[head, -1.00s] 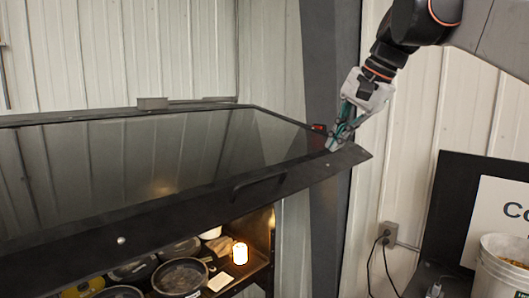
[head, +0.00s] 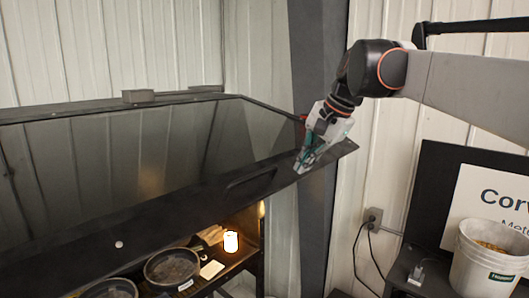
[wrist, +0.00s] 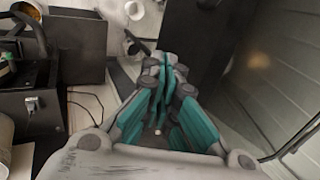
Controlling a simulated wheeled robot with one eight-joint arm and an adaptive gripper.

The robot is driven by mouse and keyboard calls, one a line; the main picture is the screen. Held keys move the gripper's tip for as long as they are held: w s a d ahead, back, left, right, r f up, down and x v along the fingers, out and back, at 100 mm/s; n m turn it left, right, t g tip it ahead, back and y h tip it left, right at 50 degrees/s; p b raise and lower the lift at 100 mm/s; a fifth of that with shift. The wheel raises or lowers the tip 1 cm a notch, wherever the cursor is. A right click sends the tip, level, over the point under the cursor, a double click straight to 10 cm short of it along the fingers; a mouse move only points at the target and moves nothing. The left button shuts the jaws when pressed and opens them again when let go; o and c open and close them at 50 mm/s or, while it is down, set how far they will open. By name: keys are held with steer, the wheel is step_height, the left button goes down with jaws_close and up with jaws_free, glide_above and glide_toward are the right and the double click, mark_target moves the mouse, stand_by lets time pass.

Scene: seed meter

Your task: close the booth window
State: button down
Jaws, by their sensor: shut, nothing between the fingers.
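The booth window (head: 150,150) is a dark glass pane in a black frame, hinged along its top and tilted outward, so the booth stands open below it. A black handle (head: 250,180) sits on its lower frame bar. My gripper (head: 299,168) is shut and empty, with its fingertips at the right end of that bar, to the right of the handle. I cannot tell whether they touch it. The wrist view shows the closed teal and grey fingers (wrist: 162,95) with the dark glass (wrist: 255,85) to their right.
Inside the booth are round pans (head: 172,268) and a glowing lamp (head: 231,241). At the right are a white bucket (head: 485,258), a sign board (head: 495,205) and a wall outlet (head: 373,217) with cables. A dark post (head: 318,80) stands behind my gripper.

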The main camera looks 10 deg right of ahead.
steer(key=shift+x, duration=1.05)
steer(key=shift+w+d, duration=0.1)
steer(key=w+a+f+t+y+b, duration=0.1)
steer(key=w+a+f+t+b, duration=0.2)
steer(key=f+b, duration=0.6)
steer(key=w+a+f+y+b, duration=0.25)
steer(key=w+f+b, duration=0.25)
steer(key=f, duration=0.8)
steer(key=w+a+f+t+b, duration=0.2)
steer(key=w+a+f+b, duration=0.2)
steer(key=f+b, duration=0.5)
steer(key=w+a+f+t+y+b, duration=0.1)
steer(key=w+a+f+t+b, duration=0.1)
steer(key=w+a+f+b, duration=0.3)
steer(key=w+a+f+t+y+b, duration=0.2)
steer(key=w+a+f+b, duration=0.3)
steer(key=w+a+f, duration=0.8)
steer(key=w+f, duration=0.2)
steer(key=w, duration=0.5)
steer(key=shift+w+b, duration=0.2)
steer(key=shift+b, duration=0.2)
steer(key=shift+r, duration=0.2)
